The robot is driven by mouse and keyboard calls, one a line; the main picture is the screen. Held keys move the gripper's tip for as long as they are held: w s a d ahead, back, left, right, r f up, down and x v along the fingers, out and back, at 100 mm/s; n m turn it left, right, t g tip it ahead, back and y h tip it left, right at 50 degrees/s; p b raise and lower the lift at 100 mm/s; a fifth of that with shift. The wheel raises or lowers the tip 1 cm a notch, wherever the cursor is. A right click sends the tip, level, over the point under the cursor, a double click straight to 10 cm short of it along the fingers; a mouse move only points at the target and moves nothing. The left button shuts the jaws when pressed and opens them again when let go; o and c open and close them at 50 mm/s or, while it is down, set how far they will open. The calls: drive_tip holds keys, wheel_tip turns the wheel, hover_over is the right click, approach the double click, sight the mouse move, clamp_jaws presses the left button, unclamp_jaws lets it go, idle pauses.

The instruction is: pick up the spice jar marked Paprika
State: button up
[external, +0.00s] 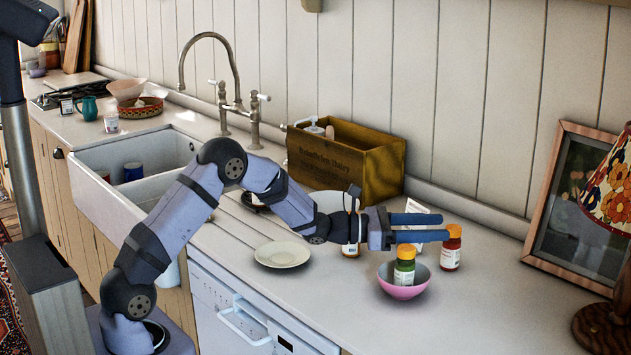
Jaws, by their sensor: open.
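A red jar with a pale label (451,252) stands upright on the counter, behind and right of a pink bowl. The label words are too small to read, so I cannot tell which jar is marked Paprika. My gripper (446,228) is open and empty, its blue fingers pointing right. In the picture its fingertips overlap or adjoin the red jar's top; I cannot tell if they touch.
The pink bowl (404,292) is near the counter's front edge. A pale plate (282,253) lies left of it. A wooden crate (375,170) stands at the wall. A white card (427,210) is behind the fingers. A picture frame (545,215) and lamp (605,325) stand right.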

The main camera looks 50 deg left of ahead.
sight(453, 228)
drive_tip(key=shift+f, duration=0.2)
drive_tip(key=shift+f+p+x, duration=0.2)
drive_tip(key=shift+p+x, duration=0.25)
drive_tip(key=shift+x, duration=0.8)
drive_tip(key=shift+f+p+x, duration=0.2)
drive_tip(key=shift+p+x, duration=0.25)
drive_tip(key=shift+x, duration=0.8)
drive_tip(key=c, duration=1.2)
